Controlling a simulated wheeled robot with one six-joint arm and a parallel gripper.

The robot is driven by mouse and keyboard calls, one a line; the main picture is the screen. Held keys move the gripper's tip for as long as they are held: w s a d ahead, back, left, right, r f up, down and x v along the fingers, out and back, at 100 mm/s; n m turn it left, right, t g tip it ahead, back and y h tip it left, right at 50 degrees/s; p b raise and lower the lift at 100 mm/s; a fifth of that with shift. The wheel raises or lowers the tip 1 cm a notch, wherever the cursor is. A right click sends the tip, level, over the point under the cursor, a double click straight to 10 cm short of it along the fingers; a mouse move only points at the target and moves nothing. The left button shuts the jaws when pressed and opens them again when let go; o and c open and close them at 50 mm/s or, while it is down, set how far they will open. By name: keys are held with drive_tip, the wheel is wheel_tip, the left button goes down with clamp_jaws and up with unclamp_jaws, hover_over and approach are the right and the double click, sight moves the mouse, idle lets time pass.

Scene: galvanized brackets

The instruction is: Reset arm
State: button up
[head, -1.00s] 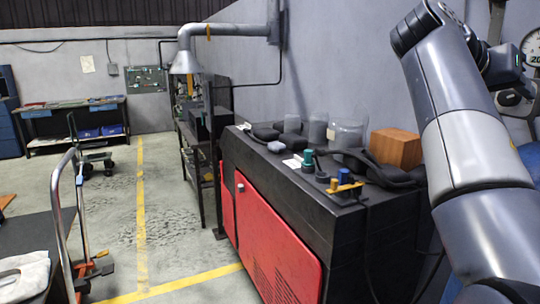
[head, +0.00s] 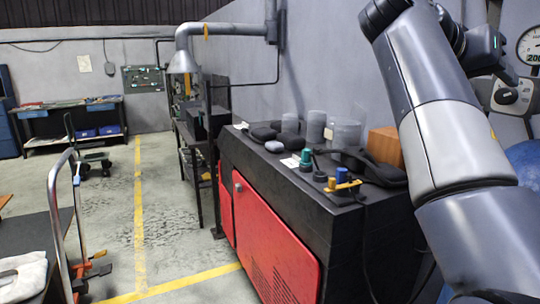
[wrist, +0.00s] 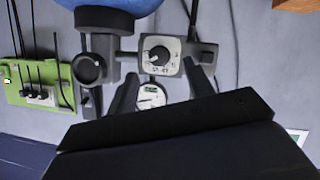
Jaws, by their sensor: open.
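My arm rises along the right side of the head view, grey with dark joints, bent near the top edge. My gripper (wrist: 160,68) shows in the wrist view as two dark fingers, spread apart, with nothing held between them. Behind and between the fingers are a light control box with a black knob (wrist: 157,56) and a small round gauge (wrist: 150,97). I cannot tell how far they are from the fingertips. In the head view the gripper end is small and partly hidden by my wrist.
A black and red cabinet (head: 281,241) stands left of my arm, topped with glass jars, dark pads and a wooden block (head: 384,147). A hand cart (head: 62,235) stands at left. Clear floor (head: 180,225) lies between. A large dial (head: 531,45) is at right.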

sight(501, 97)
drive_tip(key=v, duration=0.5)
drive_tip(key=x, duration=1)
drive_tip(key=shift+d, duration=0.35)
drive_tip(key=shift+w+a+f+n+g+h+p, duration=0.15)
drive_tip(key=shift+n+g+h+p, duration=0.35)
drive_tip(key=shift+n, duration=0.7)
drive_tip(key=n+g+h, duration=0.1)
drive_tip(key=n, duration=0.1)
drive_tip(key=n+g+h+b, duration=0.1)
drive_tip(key=n, duration=0.2)
drive_tip(key=shift+w+f, duration=0.1)
drive_tip(key=shift+f, duration=0.1)
drive_tip(key=n+h+b, duration=0.1)
drive_tip(key=n, duration=0.2)
drive_tip(key=n+h, duration=0.1)
drive_tip(key=n, duration=0.1)
drive_tip(key=shift+f+n+h+b, duration=0.2)
drive_tip(key=shift+n+h+b, duration=0.1)
drive_tip(key=shift+n+b, duration=0.1)
drive_tip(key=n+h, duration=0.1)
drive_tip(key=n, duration=0.3)
drive_tip(key=shift+t, duration=0.3)
